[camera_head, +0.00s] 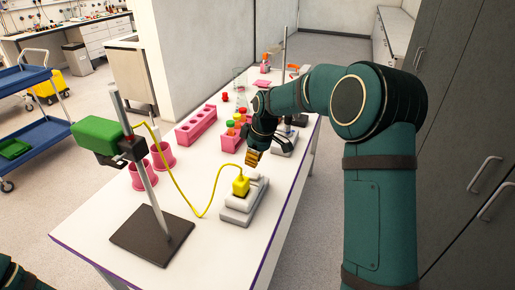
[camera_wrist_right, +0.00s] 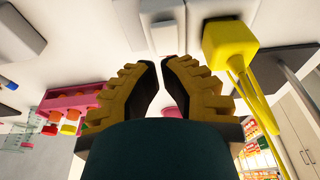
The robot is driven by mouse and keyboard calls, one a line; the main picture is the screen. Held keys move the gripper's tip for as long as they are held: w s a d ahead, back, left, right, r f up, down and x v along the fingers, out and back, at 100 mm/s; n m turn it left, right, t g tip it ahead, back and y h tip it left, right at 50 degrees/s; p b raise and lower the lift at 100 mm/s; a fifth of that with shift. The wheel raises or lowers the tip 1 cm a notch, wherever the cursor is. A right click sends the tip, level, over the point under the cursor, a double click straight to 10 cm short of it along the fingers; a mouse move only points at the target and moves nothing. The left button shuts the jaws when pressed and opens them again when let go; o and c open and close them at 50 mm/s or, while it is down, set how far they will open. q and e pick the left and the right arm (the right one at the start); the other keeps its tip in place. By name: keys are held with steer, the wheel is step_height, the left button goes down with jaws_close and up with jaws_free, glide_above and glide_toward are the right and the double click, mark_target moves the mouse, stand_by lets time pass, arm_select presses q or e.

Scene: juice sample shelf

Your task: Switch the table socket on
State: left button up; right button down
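The table socket (camera_head: 238,214) is a pale grey and white block on the white table, with a yellow plug (camera_head: 240,186) and its cable in it. My right gripper (camera_head: 253,158) is above the table just beyond the socket's far end, fingers pointing down, apart from the plug. In the right wrist view its yellow ribbed fingers (camera_wrist_right: 160,62) are empty, with tips close together and only a narrow gap. Pale socket parts (camera_wrist_right: 163,36) lie beyond the tips, and the plug (camera_wrist_right: 229,45) is at their right. I cannot tell the switch's position. My left gripper is out of view.
A stand (camera_head: 150,238) with a green device (camera_head: 98,134) is left of the socket, joined by the yellow cable. Pink cups (camera_head: 142,176), a pink rack (camera_head: 196,127) and a pink holder with coloured caps (camera_head: 230,141) stand further back. The table front is mostly clear.

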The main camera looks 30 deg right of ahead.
mark_target(257, 173)
steer(key=shift+s+d+f, duration=0.1)
steer(key=shift+s+f, duration=0.05)
steer(key=shift+f, duration=0.8)
steer(key=shift+s+d+f, duration=0.1)
steer(key=shift+f, duration=0.8)
steer(key=shift+b, duration=0.3)
steer(key=b, duration=0.1)
steer(key=f+b, duration=0.1)
steer(key=b, duration=0.1)
steer(key=shift+s+d+f+t+y, duration=0.15)
steer(key=shift+d+f+t+y, duration=0.05)
steer(key=shift+t+y, duration=0.2)
steer(key=shift+a+r+p, duration=0.1)
steer(key=shift+r+p, duration=0.2)
steer(key=shift+p, duration=0.05)
steer(key=shift+w+a+r, duration=0.1)
steer(key=shift+w+a, duration=0.05)
steer(key=shift+w, duration=0.05)
steer(key=shift+w+a+r+p, duration=0.2)
steer(key=shift+w+a+p, duration=0.15)
steer(key=shift+w+p, duration=0.1)
